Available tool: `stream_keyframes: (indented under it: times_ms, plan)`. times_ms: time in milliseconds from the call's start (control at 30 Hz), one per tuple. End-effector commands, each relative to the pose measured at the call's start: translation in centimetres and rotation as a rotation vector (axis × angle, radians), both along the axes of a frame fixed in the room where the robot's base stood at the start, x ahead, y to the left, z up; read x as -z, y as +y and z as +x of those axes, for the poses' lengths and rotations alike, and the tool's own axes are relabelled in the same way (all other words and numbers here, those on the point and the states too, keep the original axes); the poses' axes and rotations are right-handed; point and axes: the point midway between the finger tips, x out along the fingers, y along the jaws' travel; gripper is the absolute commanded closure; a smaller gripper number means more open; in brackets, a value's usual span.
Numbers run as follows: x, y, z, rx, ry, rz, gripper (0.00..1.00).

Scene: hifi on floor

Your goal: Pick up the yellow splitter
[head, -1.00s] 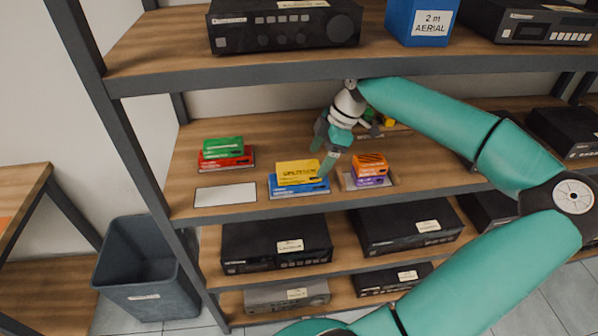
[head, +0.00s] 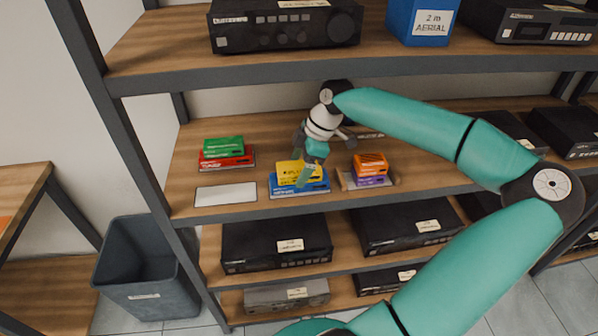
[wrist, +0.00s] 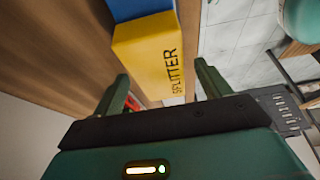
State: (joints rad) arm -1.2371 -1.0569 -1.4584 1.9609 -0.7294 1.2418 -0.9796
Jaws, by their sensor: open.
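The yellow splitter (head: 286,172) is a small yellow box lying on top of a blue box (head: 312,188) on the middle shelf. In the wrist view the yellow splitter (wrist: 152,58), with "SPLITTER" in dark letters, is just ahead of my gripper (wrist: 163,72). My gripper is open, with one finger at each side of the near end of the splitter. I cannot tell whether a finger touches it. In the head view my gripper (head: 304,172) comes down over the right part of the splitter and hides some of it.
A green box (head: 223,147) on a red box (head: 227,162) stands to the left. An orange box (head: 370,163) on a purple box (head: 370,180) stands close on the right. A blank white card (head: 225,195) lies front left. The upper shelf (head: 160,62) hangs above my arm.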

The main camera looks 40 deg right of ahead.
Motion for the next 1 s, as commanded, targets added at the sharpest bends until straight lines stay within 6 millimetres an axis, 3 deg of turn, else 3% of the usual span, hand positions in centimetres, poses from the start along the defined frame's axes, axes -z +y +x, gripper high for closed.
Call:
stream_keyframes:
  times_ms: [467,733,1000]
  plan:
    - [0.30,0.00,0.00,0.000,0.000,0.000,0.24]
    - [0.30,-0.01,0.00,0.000,0.000,0.000,0.77]
    - [0.19,0.00,0.01,0.000,-0.001,0.000,0.77]
